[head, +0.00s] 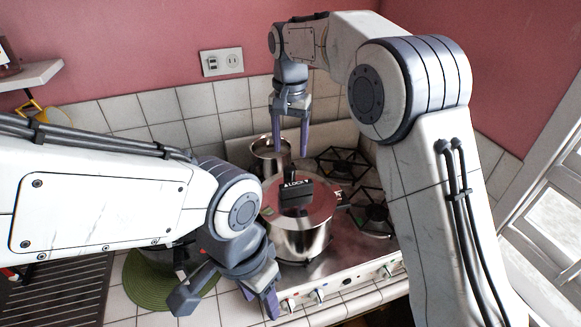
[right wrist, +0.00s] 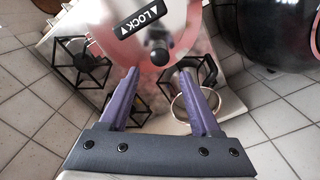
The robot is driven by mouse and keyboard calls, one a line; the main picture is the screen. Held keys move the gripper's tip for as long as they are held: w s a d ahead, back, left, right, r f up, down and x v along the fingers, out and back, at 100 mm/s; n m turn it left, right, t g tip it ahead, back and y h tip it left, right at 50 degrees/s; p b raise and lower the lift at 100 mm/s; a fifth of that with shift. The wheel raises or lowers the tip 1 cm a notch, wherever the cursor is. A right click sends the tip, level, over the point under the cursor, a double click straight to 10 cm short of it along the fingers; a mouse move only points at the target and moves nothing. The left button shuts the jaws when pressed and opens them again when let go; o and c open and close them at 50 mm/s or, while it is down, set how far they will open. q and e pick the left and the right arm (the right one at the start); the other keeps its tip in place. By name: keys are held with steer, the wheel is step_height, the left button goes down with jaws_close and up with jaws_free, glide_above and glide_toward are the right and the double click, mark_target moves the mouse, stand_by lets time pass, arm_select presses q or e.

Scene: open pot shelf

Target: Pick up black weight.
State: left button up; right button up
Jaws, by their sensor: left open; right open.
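A steel pressure cooker (head: 299,225) stands on the stove, its lid carrying a black handle (head: 297,191) marked LOCK. A small black knob, seemingly the black weight (head: 289,173), stands up on the lid. In the right wrist view the black weight (right wrist: 158,50) shows beyond the fingertips, beside the LOCK label (right wrist: 139,19). My right gripper (head: 290,148) is open, pointing down above and behind the lid; its fingers (right wrist: 158,75) are apart and hold nothing. My left gripper (head: 226,294) is open and empty in front, left of the cooker.
A smaller steel pot (head: 270,155) stands behind the cooker. Black burner grates (head: 343,163) lie to the right. A green round mat (head: 150,291) and a dark pot, partly hidden by my left arm, are at left. A tiled wall (head: 160,108) closes the back.

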mark_target(290, 167)
steer(key=shift+f, duration=0.4)
steer(key=shift+s+f+p, duration=0.2)
steer(key=shift+f+p, duration=0.3)
steer(key=shift+f, duration=0.05)
steer(key=f, duration=0.1)
steer(key=f+p, duration=0.1)
steer(key=f, duration=0.1)
steer(key=shift+s+f+p, duration=0.2)
steer(key=shift+s+p, duration=0.05)
steer(key=shift+p, duration=0.05)
steer(key=shift+f, duration=0.4)
jaws_close()
